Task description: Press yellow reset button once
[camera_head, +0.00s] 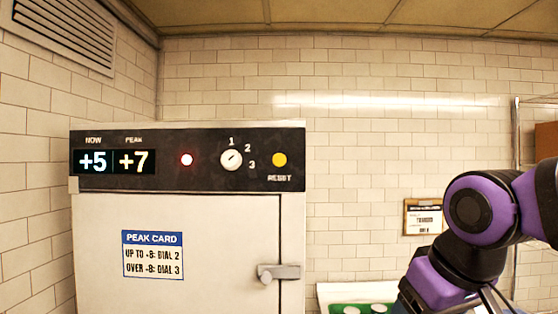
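The yellow reset button (279,160) is a round knob at the right end of a black control panel (208,180), above the word RESET. The panel tops a white cabinet (100,240). Its display (113,161) reads NOW +5 and PEAK +7. A white dial (231,160) marked 1, 2, 3 sits left of the button. A small lit lamp (187,160) with a reddish rim is left of the dial. My purple and black arm is at the lower right, apart from the panel. My gripper is not visible.
A PEAK CARD (153,255) on the cabinet door reads "UP TO -8: DIAL 2, OVER -8: DIAL 3". A door latch (279,273) sticks out below the button. A clipboard (423,217) hangs on the tiled wall. A green tray (340,308) with white round items is at the bottom.

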